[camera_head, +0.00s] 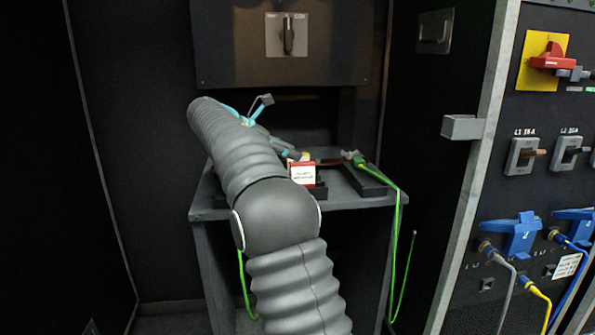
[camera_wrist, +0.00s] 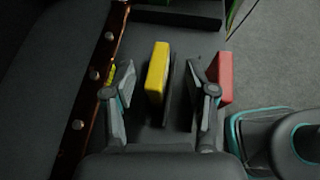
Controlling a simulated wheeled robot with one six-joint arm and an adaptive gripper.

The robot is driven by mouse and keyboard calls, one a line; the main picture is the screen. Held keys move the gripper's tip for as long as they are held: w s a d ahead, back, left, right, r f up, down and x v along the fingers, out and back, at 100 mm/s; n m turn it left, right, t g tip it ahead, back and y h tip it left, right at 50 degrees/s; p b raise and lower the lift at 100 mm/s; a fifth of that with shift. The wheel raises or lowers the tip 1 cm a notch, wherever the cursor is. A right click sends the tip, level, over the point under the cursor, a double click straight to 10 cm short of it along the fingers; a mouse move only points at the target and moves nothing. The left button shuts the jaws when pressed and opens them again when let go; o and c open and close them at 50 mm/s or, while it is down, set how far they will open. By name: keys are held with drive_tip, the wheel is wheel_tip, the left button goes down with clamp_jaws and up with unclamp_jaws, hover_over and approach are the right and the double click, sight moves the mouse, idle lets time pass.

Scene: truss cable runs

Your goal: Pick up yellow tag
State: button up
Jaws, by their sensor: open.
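The yellow tag (camera_wrist: 157,68) stands on edge on the dark surface in the wrist view, against a thin dark upright piece. My gripper (camera_wrist: 163,98) is open, with one finger to the left of the yellow tag and the other to its right. Both fingers appear clear of the tag. In the head view my arm covers most of this spot. A small yellow patch (camera_head: 305,156) shows behind the red-and-white tag, and I cannot tell if it is the same tag.
A red tag (camera_wrist: 224,76) stands just right of my right finger; its white face (camera_head: 303,174) shows in the head view. A copper strip with bolts (camera_wrist: 97,75) runs along the left. A green cable (camera_head: 394,240) hangs off the grey stand (camera_head: 345,203). A panel with switches stands right.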

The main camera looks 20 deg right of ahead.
drive_tip(key=shift+x, duration=1.45)
clamp_jaws()
drive_tip(key=shift+r, duration=0.1)
